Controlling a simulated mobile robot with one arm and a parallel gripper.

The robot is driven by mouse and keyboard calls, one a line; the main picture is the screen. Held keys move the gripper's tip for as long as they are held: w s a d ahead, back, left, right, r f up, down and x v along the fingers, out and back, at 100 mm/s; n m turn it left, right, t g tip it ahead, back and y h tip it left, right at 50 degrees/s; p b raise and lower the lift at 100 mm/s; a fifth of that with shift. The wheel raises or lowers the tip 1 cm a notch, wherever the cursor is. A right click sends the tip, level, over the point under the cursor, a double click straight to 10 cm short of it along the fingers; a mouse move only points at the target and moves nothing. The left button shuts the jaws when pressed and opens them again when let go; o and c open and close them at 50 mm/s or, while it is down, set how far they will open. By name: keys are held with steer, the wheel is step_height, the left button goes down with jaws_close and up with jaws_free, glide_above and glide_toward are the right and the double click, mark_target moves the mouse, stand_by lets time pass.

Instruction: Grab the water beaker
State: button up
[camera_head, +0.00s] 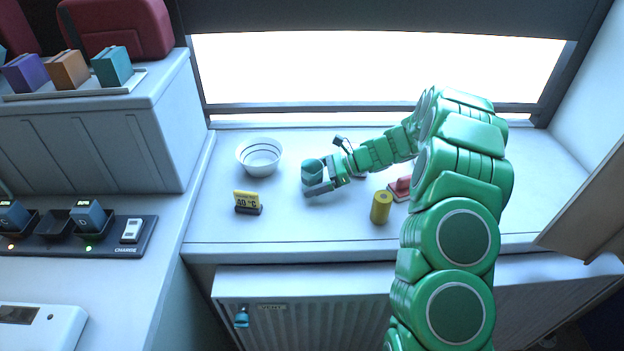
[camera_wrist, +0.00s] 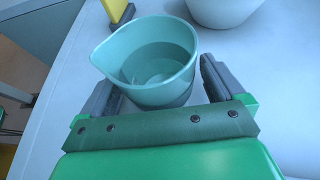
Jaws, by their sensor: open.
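The water beaker (camera_wrist: 145,60) is a teal cup with a pouring lip and clear liquid inside. It stands upright on the white counter below the window. In the head view the beaker (camera_head: 312,170) is at the end of my arm, right of the white bowl. My gripper (camera_wrist: 157,82) is open, with one dark finger on each side of the beaker. In the head view my gripper (camera_head: 318,178) partly overlaps the beaker. I cannot tell whether either finger touches it. The beaker's lower part is partly hidden by my gripper.
The counter's front edge (camera_head: 300,248) is nearby. Counter between display and cylinder is clear.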

steer(key=c, duration=1.1)
steer(key=shift+c, duration=0.2)
steer(key=shift+r, duration=0.2)
